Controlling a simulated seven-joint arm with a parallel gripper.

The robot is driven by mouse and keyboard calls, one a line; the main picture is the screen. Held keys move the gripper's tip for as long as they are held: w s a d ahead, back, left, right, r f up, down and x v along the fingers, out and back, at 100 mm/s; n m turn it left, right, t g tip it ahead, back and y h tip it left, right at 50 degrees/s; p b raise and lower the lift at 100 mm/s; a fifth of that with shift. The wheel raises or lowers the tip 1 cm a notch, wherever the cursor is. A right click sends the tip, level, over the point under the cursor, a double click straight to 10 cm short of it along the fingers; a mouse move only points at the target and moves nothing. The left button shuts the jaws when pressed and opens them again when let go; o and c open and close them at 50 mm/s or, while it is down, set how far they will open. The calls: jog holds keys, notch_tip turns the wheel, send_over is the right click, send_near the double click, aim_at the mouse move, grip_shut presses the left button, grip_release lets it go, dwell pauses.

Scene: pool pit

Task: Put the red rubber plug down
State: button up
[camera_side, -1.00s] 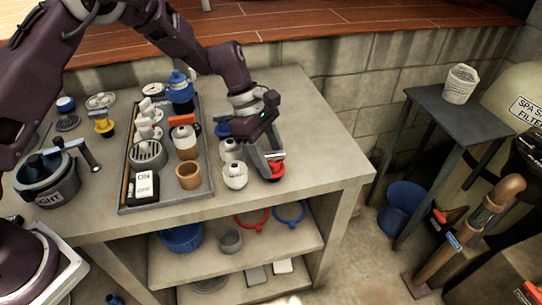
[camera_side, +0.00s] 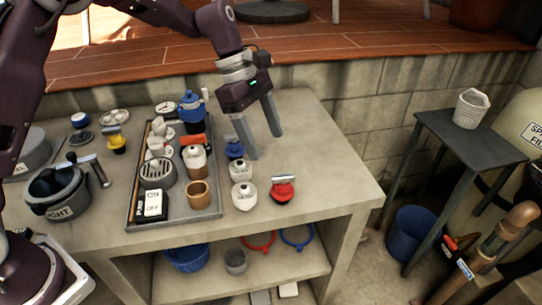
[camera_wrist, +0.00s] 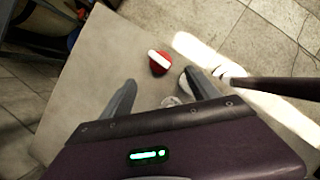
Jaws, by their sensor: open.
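The red rubber plug (camera_side: 282,191) with a pale bar on top stands on the grey bench top, near its front right, beside a white round fitting (camera_side: 244,196). In the wrist view the plug (camera_wrist: 158,63) sits beyond the fingertips, apart from them. My gripper (camera_side: 265,146) is open and empty, raised above the bench behind the plug. Its two fingers show spread apart in the wrist view (camera_wrist: 160,85).
A tray (camera_side: 186,221) with several fittings and a switch box stands left of the plug. A second white fitting (camera_side: 241,170) and a blue plug (camera_side: 234,148) stand nearby. The bench top right of the plug is clear.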

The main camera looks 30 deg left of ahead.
jog(key=s+a+r+m+t+y, duration=0.1)
jog(key=s+a+r+m, duration=0.25)
jog(key=s+r, duration=0.25)
jog(key=s+a+r+m+t, duration=0.1)
jog(key=s+a+r+m, duration=0.1)
jog(key=s+r+m, duration=0.3)
jog(key=s+a+m+t+y, duration=0.1)
jog(key=s+m, duration=0.3)
jog(key=s, duration=0.5)
jog(key=s+a+m+t+y, duration=0.2)
jog(key=s+a+m, duration=0.2)
jog(key=s, duration=0.6)
jog(key=shift+s+a+f+m+t, duration=0.3)
jog(key=shift+a+m, duration=0.05)
jog(key=shift+m, duration=0.4)
